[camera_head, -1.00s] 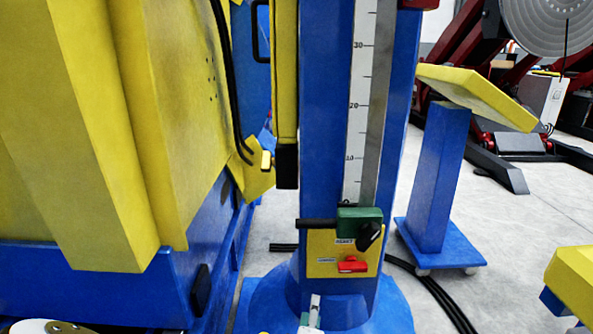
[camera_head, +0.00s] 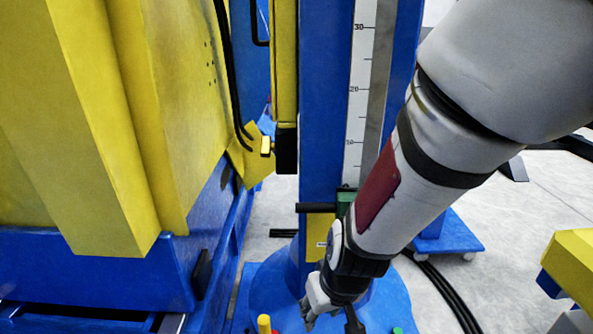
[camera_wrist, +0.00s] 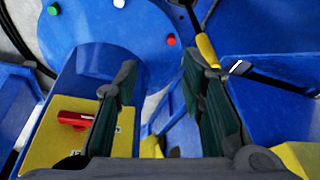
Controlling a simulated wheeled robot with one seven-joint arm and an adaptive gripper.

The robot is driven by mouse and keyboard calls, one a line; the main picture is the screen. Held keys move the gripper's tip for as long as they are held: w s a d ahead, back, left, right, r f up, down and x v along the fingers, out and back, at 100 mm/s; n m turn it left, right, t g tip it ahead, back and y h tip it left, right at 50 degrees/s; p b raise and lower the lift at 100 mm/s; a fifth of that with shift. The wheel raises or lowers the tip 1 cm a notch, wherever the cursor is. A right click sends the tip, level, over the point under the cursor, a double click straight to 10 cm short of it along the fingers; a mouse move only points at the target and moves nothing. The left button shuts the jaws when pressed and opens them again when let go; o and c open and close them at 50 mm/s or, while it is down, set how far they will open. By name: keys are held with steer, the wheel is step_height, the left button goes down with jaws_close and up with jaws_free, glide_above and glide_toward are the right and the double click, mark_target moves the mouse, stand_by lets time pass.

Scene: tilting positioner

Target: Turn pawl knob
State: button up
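The yellow panel (camera_head: 318,235) on the blue column (camera_head: 326,110) shows only in part in the head view, with a green block (camera_head: 344,203) above it. My arm hides the rest, including the black knob. My gripper (camera_head: 332,312) is low in front of the column, pointing down. In the wrist view, the panel (camera_wrist: 48,146) is on the left, with a red handle (camera_wrist: 72,119) on it. My gripper (camera_wrist: 160,70) has its two green-padded fingers well apart and nothing between them. The left finger overlaps the panel's edge in the picture. I cannot make out the knob there.
The round blue base (camera_head: 262,288) spreads below the column; the wrist view shows red (camera_wrist: 171,40), white (camera_wrist: 119,3) and green (camera_wrist: 53,9) spots on it. A large yellow and blue machine (camera_head: 90,130) fills the left. Black cables (camera_head: 440,290) cross the floor at right.

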steer(key=s+d+r+m+g+h, duration=0.1)
steer(key=s+d+r+m, duration=0.1)
steer(key=s+d+r, duration=0.8)
steer(key=s+d+r+m+g, duration=0.2)
steer(key=s+d+r, duration=0.2)
steer(key=s+r, duration=0.65)
step_height(320, 180, up, 22)
steer(key=s+t+p, duration=0.3)
steer(key=t+p, duration=0.1)
steer(key=p, duration=1.9)
steer(key=shift+d, duration=0.3)
